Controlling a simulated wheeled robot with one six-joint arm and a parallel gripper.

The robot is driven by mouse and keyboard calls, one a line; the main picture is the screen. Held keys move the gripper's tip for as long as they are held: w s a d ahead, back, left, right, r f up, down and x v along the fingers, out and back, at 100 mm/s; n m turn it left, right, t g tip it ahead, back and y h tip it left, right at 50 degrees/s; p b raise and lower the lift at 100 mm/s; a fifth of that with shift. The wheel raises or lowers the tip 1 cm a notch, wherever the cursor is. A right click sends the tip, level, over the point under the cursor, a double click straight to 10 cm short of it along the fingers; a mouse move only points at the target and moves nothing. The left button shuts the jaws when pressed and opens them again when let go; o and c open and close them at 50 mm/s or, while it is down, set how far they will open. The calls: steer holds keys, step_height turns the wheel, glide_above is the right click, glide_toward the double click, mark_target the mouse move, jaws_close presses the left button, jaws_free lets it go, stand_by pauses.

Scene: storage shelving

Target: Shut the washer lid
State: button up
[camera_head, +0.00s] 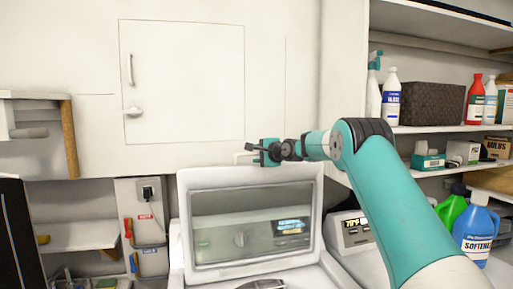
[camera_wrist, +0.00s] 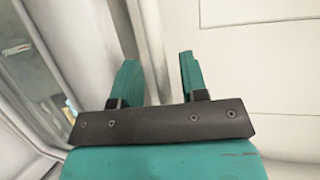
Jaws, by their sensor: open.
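The washer lid (camera_head: 307,208) stands raised in the head view, a white frame around a glass window (camera_head: 235,230). The washer body is at the bottom of the picture, with its opening partly cut off. My gripper (camera_head: 250,150) is at the lid's top edge, in front of the white wall cabinet. In the wrist view my gripper (camera_wrist: 158,75) has its two teal fingers apart, with nothing held between them. A white lid edge and the window show at the left of the wrist view. I cannot tell whether the fingers touch the lid.
A white cabinet door (camera_head: 185,85) is on the wall behind. Shelves at the right hold bottles, a dark woven basket (camera_head: 423,103) and boxes. A blue softener jug (camera_head: 476,230) and a green jug stand low at the right. A display panel (camera_head: 352,231) is right of the lid.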

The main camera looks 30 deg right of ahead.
steer(key=shift+w+a+f, duration=0.1)
steer(key=shift+w+f, duration=0.1)
steer(key=shift+w, duration=0.45)
jaws_close()
